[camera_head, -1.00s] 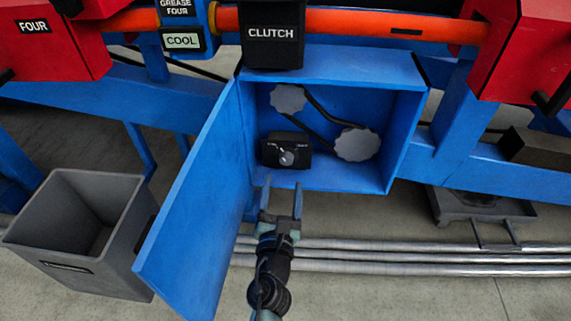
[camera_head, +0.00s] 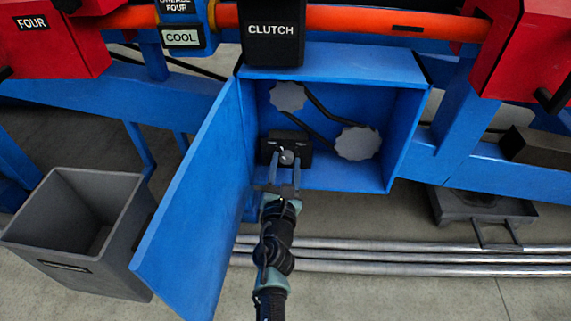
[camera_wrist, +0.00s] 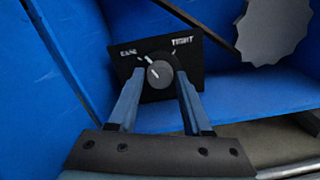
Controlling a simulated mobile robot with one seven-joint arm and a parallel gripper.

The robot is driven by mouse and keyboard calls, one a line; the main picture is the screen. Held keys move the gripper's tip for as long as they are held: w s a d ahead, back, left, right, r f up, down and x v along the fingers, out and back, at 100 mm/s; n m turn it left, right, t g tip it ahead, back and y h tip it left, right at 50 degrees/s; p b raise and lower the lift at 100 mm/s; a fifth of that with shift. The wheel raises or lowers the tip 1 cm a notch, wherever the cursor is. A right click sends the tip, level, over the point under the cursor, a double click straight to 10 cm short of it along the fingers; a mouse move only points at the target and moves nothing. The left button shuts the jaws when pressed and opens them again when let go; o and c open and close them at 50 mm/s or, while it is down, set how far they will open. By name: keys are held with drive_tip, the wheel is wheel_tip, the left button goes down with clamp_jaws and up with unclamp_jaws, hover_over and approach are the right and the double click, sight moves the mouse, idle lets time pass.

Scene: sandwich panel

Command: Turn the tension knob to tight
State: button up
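The tension knob (camera_head: 287,157) is a round dark knob on a black panel (camera_head: 301,145) inside the open blue box. In the wrist view the knob (camera_wrist: 159,75) has a white pointer line aimed up and left, toward the left label. The word TIGHT (camera_wrist: 183,41) is printed at the panel's upper right. My gripper (camera_head: 285,166) reaches into the box from the front. In the wrist view my gripper (camera_wrist: 159,78) is open, with one fingertip on each side of the knob. I cannot tell whether either fingertip touches it.
The box's blue door (camera_head: 190,205) hangs open to the left of my arm. Two grey toothed wheels (camera_head: 357,143) with a dark belt sit in the box, right of and above the panel. A grey bin (camera_head: 115,235) stands at left. Metal pipes (camera_head: 400,256) run along the floor.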

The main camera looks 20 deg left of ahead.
clamp_jaws()
drive_tip(key=shift+m, duration=0.3)
drive_tip(key=m+b, duration=0.1)
drive_tip(key=m, duration=0.1)
drive_tip(key=shift+f+m, duration=0.1)
drive_tip(key=shift+m, duration=0.3)
drive_tip(key=m+b, duration=0.1)
drive_tip(key=m, duration=0.3)
drive_tip(key=m+b, duration=0.1)
drive_tip(key=m, duration=0.6)
drive_tip(key=shift+m, duration=0.3)
drive_tip(key=shift+o, duration=2.2)
unclamp_jaws()
